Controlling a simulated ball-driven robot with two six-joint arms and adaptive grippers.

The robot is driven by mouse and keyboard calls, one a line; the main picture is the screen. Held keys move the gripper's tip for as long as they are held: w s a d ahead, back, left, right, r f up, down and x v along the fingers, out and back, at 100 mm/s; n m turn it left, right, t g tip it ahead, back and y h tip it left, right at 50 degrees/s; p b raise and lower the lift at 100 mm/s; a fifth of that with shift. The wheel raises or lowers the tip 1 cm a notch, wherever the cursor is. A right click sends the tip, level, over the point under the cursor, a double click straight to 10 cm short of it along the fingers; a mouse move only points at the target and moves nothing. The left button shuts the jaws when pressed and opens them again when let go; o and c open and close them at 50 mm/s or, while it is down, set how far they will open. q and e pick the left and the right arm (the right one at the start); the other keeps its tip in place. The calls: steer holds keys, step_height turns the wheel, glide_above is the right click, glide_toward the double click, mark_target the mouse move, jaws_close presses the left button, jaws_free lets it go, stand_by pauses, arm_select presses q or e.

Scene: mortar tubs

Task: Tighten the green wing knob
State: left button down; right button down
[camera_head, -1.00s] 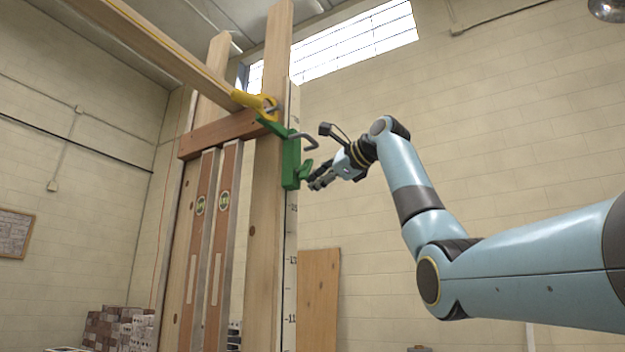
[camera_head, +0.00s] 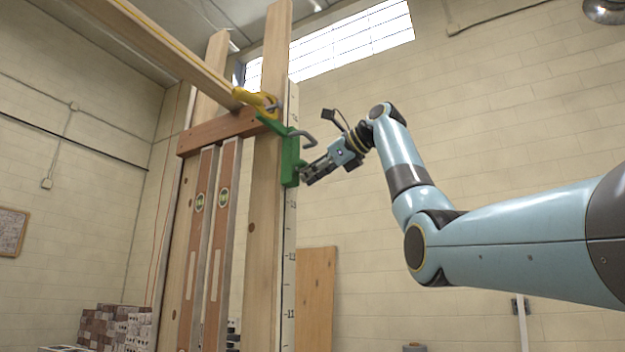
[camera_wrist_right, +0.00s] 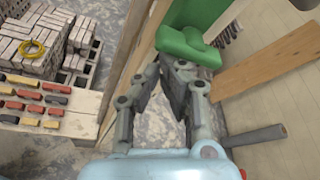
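The green clamp (camera_head: 290,157) is fixed near the top of the tall right post, with a bent grey bar (camera_head: 304,138) sticking out of it. Its green wing knob (camera_wrist_right: 189,46) shows lobed in the right wrist view, just beyond the fingertips. In the head view the fingers mostly cover the knob. My right gripper (camera_head: 305,174) is at the clamp's right side, fingertips at the knob. In the wrist view the fingers (camera_wrist_right: 166,66) lean together with a narrow gap; whether they press on the knob is unclear. My left gripper is not in view.
A yellow clamp (camera_head: 256,99) sits above, by the wooden beam (camera_head: 150,48). Two spirit levels (camera_head: 222,205) stand between the posts. A plank (camera_head: 315,300) leans behind. Bricks (camera_wrist_right: 40,40) and a wooden bench show below in the wrist view. The space right of the clamp is clear except for my arm.

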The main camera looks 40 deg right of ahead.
steer(key=shift+s+a+r, duration=0.1)
steer(key=shift+a+r, duration=0.1)
steer(key=shift+r, duration=0.2)
stand_by(0.5)
